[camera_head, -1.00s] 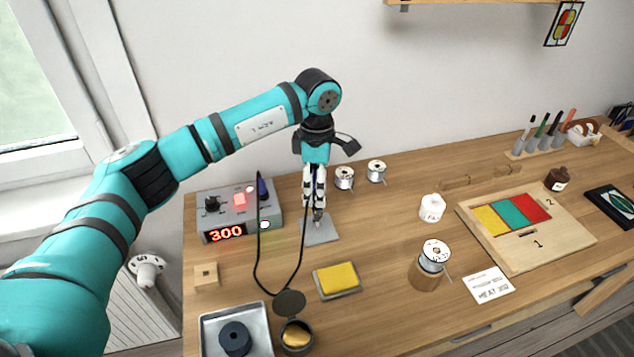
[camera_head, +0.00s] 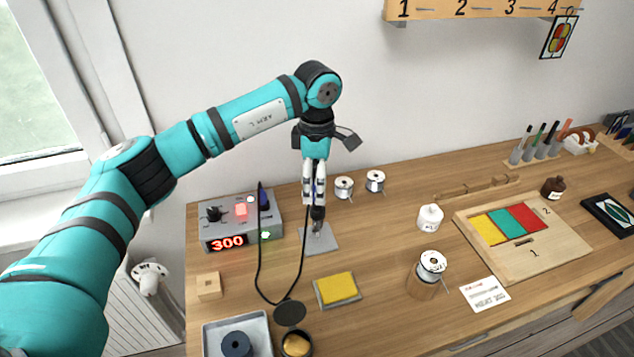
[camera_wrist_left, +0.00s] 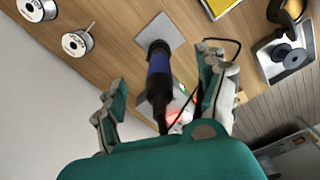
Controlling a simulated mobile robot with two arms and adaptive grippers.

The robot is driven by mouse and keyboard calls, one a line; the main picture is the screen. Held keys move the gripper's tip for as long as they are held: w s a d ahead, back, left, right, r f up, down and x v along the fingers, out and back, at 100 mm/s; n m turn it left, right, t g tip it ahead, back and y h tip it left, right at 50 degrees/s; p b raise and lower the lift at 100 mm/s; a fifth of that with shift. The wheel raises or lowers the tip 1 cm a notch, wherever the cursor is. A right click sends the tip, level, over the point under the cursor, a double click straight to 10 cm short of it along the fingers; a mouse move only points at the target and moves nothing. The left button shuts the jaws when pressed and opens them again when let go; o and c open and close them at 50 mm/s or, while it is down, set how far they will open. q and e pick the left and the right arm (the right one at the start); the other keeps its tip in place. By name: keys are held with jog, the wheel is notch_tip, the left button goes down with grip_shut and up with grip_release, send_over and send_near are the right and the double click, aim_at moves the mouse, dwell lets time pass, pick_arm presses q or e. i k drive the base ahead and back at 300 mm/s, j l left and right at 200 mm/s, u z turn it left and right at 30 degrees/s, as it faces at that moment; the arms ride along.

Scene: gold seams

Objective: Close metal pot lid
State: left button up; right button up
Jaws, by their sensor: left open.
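The small metal pot (camera_head: 297,344) stands at the front edge of the head view, with yellow material inside. Its dark round lid (camera_head: 290,313) is open, tilted back behind the rim. The pot shows only partly in the left wrist view (camera_wrist_left: 286,12), at the top right. My left gripper (camera_head: 315,192) is behind the pot, above a grey plate (camera_head: 325,240). In the left wrist view its fingers (camera_wrist_left: 160,98) are spread on either side of a blue and black soldering iron (camera_wrist_left: 158,75), which stands on the plate. My right gripper is not in view.
A cable loops from the iron area toward the pot. A metal tray (camera_head: 210,340) with a dark spool (camera_head: 236,344) is left of the pot. A yellow sponge (camera_head: 337,288) lies right of it. The station (camera_head: 240,220) reading 300 is behind left.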

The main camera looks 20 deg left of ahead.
aim_at(291, 312)
jog(key=k+l, duration=0.15)
jog(key=l, duration=0.25)
jog(key=k+l, duration=0.2)
jog(key=l, duration=0.15)
jog(key=k+l, duration=0.15)
jog(key=l, duration=0.25)
jog(key=k+l, duration=0.15)
jog(key=l, duration=0.2)
jog(key=k+l, duration=0.15)
jog(key=l, duration=0.25)
